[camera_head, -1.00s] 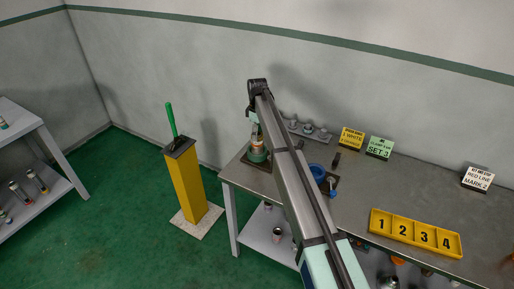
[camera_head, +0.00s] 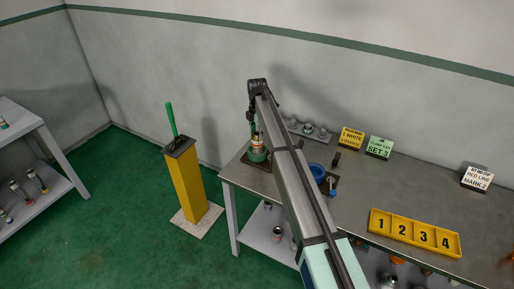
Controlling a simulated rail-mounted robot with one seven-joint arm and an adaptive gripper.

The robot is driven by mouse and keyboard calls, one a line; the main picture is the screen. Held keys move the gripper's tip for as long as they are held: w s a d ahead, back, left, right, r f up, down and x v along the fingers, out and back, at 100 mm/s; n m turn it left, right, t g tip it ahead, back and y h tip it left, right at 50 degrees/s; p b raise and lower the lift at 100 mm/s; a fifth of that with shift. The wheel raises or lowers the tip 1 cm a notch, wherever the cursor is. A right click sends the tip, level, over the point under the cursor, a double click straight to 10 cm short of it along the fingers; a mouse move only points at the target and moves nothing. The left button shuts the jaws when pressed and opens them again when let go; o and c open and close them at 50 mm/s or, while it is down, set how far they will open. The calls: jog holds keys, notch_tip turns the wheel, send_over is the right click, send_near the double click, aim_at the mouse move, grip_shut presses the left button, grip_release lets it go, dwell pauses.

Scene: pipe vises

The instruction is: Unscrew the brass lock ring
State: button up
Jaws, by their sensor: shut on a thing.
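A green pipe vise (camera_head: 257,156) stands on a dark plate at the left end of the workbench. A small upright piece with brass-coloured and pale bands (camera_head: 258,145) sits in its top; I take the brass band for the lock ring, but it is too small to be sure. My gripper (camera_head: 255,134) points down right over this piece and is shut on its top. The fingertips are tiny and partly hidden behind my wrist, so the exact contact does not show. My arm reaches across the bench and hides part of it.
A blue vise (camera_head: 317,172) stands right of my arm. Behind are a grey rack with several fittings (camera_head: 308,130) and signs (camera_head: 379,148). A yellow numbered tray (camera_head: 415,232) lies at the right. A yellow post with a green lever (camera_head: 182,175) stands left of the bench (camera_head: 240,180).

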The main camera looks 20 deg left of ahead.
jog(key=o, duration=1.1)
jog(key=m, duration=0.7)
jog(key=shift+m, duration=0.4)
jog(key=m, duration=1.4)
jog(key=shift+p, duration=0.3)
jog(key=m, duration=0.7)
